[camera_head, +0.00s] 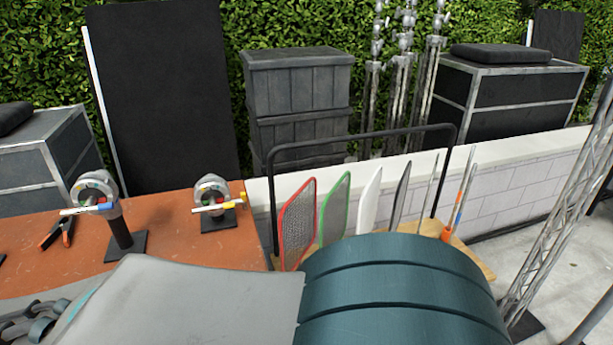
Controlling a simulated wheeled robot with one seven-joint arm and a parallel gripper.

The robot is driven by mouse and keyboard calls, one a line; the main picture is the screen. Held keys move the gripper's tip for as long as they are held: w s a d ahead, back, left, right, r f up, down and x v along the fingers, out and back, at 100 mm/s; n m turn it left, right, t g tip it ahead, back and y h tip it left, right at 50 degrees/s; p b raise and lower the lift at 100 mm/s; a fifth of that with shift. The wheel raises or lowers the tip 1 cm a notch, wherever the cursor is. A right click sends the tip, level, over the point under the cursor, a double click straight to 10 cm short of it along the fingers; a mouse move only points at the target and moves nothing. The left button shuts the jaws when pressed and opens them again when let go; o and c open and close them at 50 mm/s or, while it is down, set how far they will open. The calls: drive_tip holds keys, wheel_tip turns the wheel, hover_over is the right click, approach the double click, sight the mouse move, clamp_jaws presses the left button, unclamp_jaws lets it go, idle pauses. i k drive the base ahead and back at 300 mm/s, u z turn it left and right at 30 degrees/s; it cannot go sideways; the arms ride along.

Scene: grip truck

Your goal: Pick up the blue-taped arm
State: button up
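Blue shows on more than one rod in the head view. A thin upright rod (465,187) at the right end of the wooden rack has orange and blue bands on its lower part. A short rod (88,209) with blue and white parts sits across a metal grip head (96,187) on the left of the orange-brown table. A second grip head (212,187) holds a short rod with red and yellow parts (218,207). Which of these is the blue-taped arm I cannot tell for certain. My gripper is not in view; my arm's large grey and teal links fill the bottom middle.
The rack holds red-edged (298,225), green-edged (334,208), white (369,202) and dark (401,195) panels under a black bar frame (365,136). An orange-handled clamp (58,231) lies on the table (170,240). A lattice truss (560,200) leans at right.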

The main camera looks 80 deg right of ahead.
sight(469, 182)
drive_tip(key=u, duration=0.4)
drive_tip(key=k, duration=2.35)
drive_tip(key=z, duration=2.95)
drive_tip(key=i, duration=1)
drive_tip(key=z, duration=0.1)
